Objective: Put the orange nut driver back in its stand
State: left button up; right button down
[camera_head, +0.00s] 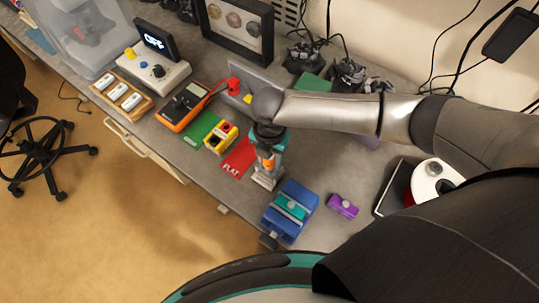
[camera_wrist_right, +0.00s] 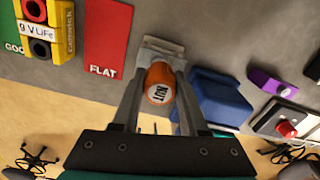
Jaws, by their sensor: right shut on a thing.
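My right gripper (camera_head: 266,177) points down near the front edge of the bench. It is shut on the orange nut driver (camera_head: 267,161), between the red card and the blue vise. In the right wrist view, the orange nut driver (camera_wrist_right: 160,84) shows its round cap marked "NUT" between the fingers (camera_wrist_right: 163,62); its shaft is hidden behind the handle. At the back, red (camera_head: 234,86) and yellow (camera_head: 248,98) handle-like pieces stand by a grey panel, partly behind my right arm. I cannot tell whether they are in the stand. My left gripper is out of view.
A red "FLAT" card (camera_head: 238,158), green card (camera_head: 200,128) and yellow battery pack (camera_head: 221,138) lie left of the gripper. A blue vise (camera_head: 290,211) and purple object (camera_head: 342,206) are to its right. An orange multimeter (camera_head: 184,105) lies further left.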

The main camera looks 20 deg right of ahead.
jog(key=shift+f, duration=0.6)
dwell(0.8)
jog(key=shift+s+f, duration=0.2)
jog(key=shift+f, duration=0.15)
dwell(0.4)
jog(key=c, duration=0.6)
grip_release()
jog(key=shift+w, duration=0.15)
jog(key=shift+r, duration=0.2)
notch_tip(320, 180, up, 3)
jog(key=p, duration=0.3)
jog(key=shift+f, duration=0.1)
jog(key=shift+r, duration=1.3)
